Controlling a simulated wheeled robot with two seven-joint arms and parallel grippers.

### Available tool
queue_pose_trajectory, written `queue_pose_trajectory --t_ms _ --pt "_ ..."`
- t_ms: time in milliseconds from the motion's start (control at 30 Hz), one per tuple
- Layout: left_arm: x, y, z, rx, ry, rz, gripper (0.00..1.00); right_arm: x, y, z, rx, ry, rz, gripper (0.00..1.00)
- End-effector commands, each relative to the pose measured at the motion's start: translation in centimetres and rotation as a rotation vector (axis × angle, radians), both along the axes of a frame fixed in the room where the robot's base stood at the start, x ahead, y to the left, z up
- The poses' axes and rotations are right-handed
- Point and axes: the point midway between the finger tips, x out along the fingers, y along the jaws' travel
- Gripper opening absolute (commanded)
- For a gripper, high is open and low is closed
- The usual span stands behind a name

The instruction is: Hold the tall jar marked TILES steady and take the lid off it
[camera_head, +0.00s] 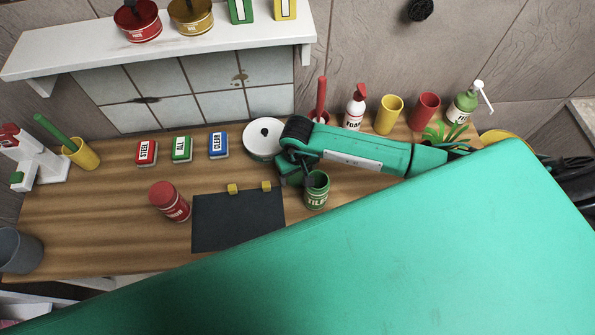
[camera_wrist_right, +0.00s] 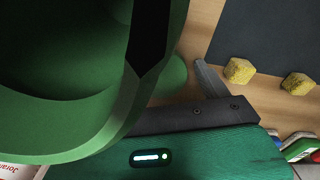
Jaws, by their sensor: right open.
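The tall green jar marked TILES (camera_head: 317,202) stands upright on the wooden counter, right of the dark mat. My right gripper (camera_head: 308,183) comes down at its top from the upper left, open. One dark finger crosses the jar's top; whether it touches is unclear. In the right wrist view, the jar's green rim and wall (camera_wrist_right: 60,140) fill the left side, very close, with a dark finger (camera_wrist_right: 150,35) in front. A darker green area lies inside the rim; I cannot tell whether this is a lid or the inside. My left gripper is not in view.
A dark mat (camera_head: 235,225) with two yellow blocks lies left of the jar. A red jar (camera_head: 170,200) stands further left. Cups and bottles line the back right. A large teal surface of mine hides the front right.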

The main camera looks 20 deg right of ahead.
Motion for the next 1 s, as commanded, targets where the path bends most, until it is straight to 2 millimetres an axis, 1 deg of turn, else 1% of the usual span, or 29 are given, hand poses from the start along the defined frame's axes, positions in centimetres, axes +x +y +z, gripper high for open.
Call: queue_pose_trajectory --t_ms 167,300,400,500,600,700,800,1000 --pt "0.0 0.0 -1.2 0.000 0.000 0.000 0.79 0.1 0.0 2.5 0.001 -0.006 0.003 0.76" --pt "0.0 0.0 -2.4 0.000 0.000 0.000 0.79 0.2 0.0 5.7 0.001 -0.007 0.003 0.76" --pt "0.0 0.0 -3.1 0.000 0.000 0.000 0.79 0.1 0.0 7.7 0.000 -0.006 0.003 0.76" --pt "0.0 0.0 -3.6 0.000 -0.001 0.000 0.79 0.1 0.0 9.4 -0.001 -0.004 0.002 0.76" --pt "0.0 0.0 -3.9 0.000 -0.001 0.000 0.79 0.1 0.0 10.7 -0.001 -0.002 0.000 0.76" --pt "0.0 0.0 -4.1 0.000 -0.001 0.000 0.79 0.0 0.0 11.5 0.000 -0.001 0.001 0.76" --pt "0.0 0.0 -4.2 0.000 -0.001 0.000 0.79 0.0 0.0 12.0 -0.001 0.000 0.000 0.76" --pt "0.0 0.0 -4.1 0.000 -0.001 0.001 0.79 0.0 0.0 12.1 -0.001 0.000 0.000 0.76"
